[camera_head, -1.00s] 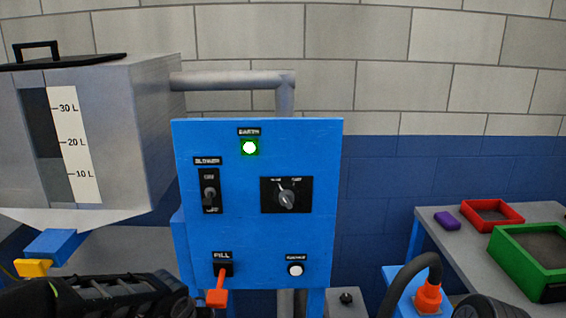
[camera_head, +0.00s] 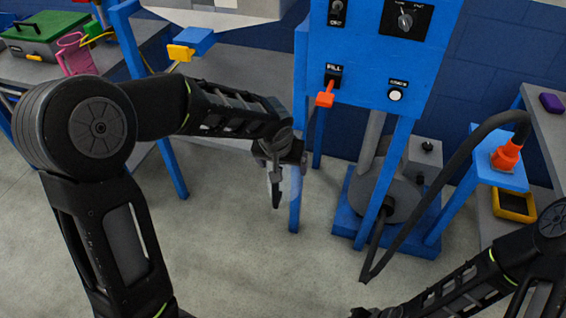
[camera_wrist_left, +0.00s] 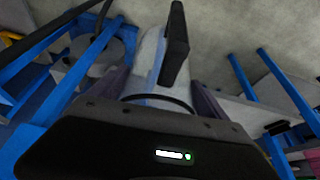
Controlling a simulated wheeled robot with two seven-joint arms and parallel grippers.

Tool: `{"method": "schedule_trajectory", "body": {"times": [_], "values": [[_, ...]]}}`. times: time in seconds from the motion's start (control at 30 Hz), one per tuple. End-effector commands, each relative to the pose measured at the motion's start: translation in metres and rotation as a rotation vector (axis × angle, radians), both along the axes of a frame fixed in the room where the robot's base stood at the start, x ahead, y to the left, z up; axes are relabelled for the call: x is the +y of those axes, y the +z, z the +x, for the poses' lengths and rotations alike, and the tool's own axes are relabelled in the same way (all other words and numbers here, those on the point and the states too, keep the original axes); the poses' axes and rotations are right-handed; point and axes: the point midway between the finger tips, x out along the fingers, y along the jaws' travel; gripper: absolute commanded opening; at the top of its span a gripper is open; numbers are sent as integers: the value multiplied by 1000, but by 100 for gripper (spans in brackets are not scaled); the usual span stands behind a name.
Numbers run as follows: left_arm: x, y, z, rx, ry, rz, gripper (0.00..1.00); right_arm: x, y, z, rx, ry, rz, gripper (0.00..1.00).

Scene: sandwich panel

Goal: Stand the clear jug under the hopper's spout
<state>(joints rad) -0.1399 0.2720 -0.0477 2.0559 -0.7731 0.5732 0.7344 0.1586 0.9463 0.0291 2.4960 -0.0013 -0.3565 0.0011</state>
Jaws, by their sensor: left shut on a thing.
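My left gripper (camera_head: 283,182) is shut on the clear jug (camera_head: 293,184). It holds the jug in the air in front of the blue stand, to the right of the hopper. The grey hopper (camera_head: 215,13) is at the top, cut off by the picture edge. A blue piece (camera_head: 198,40) with a yellow end sits under it; I cannot make out the spout clearly.
The blue control panel (camera_head: 390,60) with an orange fill lever (camera_head: 326,95) stands right of the jug. A black hose (camera_head: 420,225) loops to an orange plug (camera_head: 507,155). A pink jug (camera_head: 76,56) and green toolbox (camera_head: 45,30) are on the left bench. Front floor is open.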

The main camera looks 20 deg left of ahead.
Motion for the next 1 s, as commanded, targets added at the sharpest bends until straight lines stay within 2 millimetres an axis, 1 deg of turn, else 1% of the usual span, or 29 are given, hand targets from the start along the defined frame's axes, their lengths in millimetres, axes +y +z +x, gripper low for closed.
{"method": "schedule_trajectory", "body": {"times": [0.17, 0.33, 0.5, 0.63, 0.8, 1.0], "values": [[3, -28, 2, -5, 28, 13, 43, 0, 0, 1, -1, 0, 0, 36], [5, -60, -4, -14, 12, 23, 43, 0, 0, 1, -1, 0, 0, 36], [3, -92, -19, -16, -33, 21, 43, 0, 0, 1, -1, 0, 0, 36], [0, -114, -34, -8, -69, 10, 43, 0, 0, 0, -1, 0, 0, 36], [-3, -127, -45, -1, -95, -4, 43, 0, 0, 0, -1, 0, 0, 36], [-4, -128, -46, -1, -99, -5, 43, 0, 0, 0, -1, 0, 0, 36]]}}
